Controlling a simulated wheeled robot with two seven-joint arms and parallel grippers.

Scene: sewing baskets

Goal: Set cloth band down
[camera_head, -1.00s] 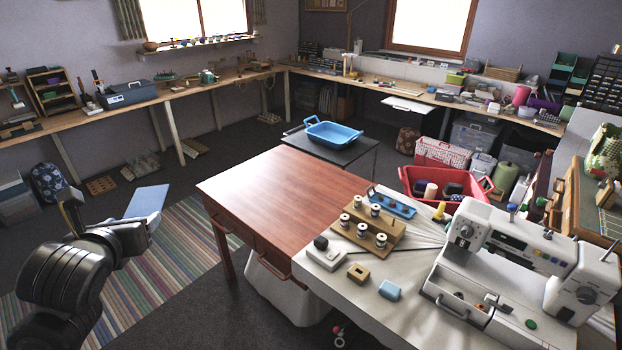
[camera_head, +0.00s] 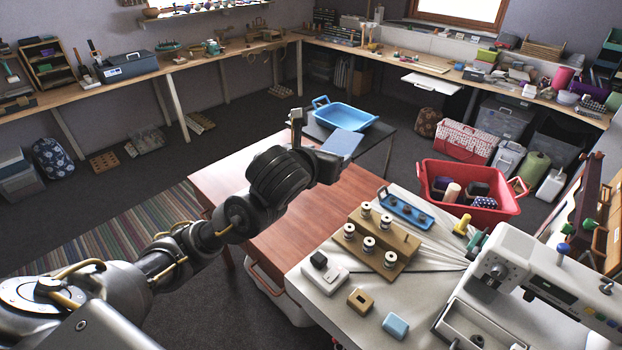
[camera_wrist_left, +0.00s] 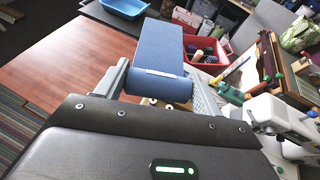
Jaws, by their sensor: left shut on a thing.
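The cloth band (camera_head: 342,144) is a flat blue folded piece. My left gripper (camera_head: 318,152) holds it above the far part of the reddish wooden table (camera_head: 345,192). In the left wrist view the band (camera_wrist_left: 160,50) sits between the two fingers of the left gripper (camera_wrist_left: 158,88), its rolled end toward me and a pale label on it. The gap between band and tabletop cannot be told exactly. My right gripper is not in view.
A blue basket (camera_head: 340,110) stands on a dark side table (camera_head: 378,137) behind the band. A red basket (camera_head: 500,212) with spools is at right. A wooden spool rack (camera_head: 375,243) and sewing machine (camera_head: 515,275) stand on the white cloth. The wooden tabletop is mostly bare.

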